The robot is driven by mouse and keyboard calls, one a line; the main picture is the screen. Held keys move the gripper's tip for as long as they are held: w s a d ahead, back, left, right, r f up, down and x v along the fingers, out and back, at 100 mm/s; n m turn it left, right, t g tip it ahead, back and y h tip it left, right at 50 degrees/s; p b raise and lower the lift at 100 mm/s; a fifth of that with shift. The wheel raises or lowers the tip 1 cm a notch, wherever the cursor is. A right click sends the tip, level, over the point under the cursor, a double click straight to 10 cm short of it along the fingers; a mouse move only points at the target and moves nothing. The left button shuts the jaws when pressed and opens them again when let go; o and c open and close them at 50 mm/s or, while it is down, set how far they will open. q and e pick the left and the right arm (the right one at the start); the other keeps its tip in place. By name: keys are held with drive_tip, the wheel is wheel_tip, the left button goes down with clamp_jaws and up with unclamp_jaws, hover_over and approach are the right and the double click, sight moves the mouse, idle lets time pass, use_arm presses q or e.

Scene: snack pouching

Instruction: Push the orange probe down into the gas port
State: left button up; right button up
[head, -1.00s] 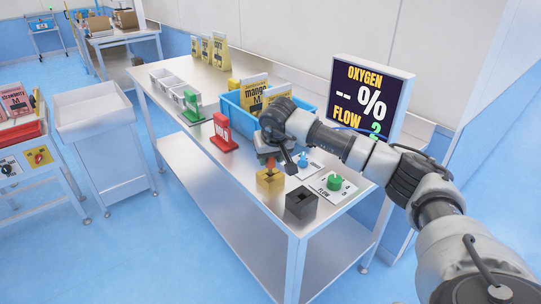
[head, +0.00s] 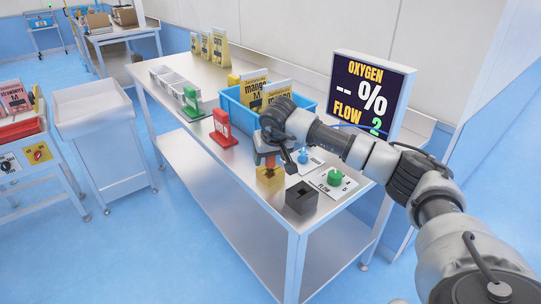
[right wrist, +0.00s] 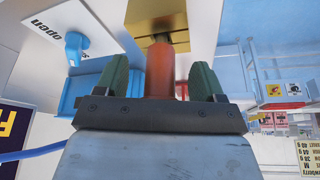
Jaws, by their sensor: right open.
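The orange probe (head: 270,162) stands upright on the gold block (head: 269,177), which I take to be the gas port. In the right wrist view the probe (right wrist: 160,68) runs between the green fingertips of my right gripper (right wrist: 160,80), its far end meeting the gold block (right wrist: 155,14) at a dark slot. How deep the probe sits is hard to tell. In the head view my right gripper (head: 267,157) hangs over the block, its wrist hiding part of the area. My left gripper is out of view.
A dark grey block (head: 301,198) with a square opening stands near the table's front corner. Behind are a green knob (head: 335,176), a blue knob (head: 303,157) and a blue bin (head: 235,110) of pouches. The display (head: 371,96) reads "-- %".

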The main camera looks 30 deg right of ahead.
drive_tip(key=v, duration=1)
drive_tip(key=shift+s+r+b, duration=0.2)
drive_tip(key=shift+r+b, duration=0.15)
drive_tip(key=shift+b, duration=0.1)
drive_tip(key=shift+a, duration=0.1)
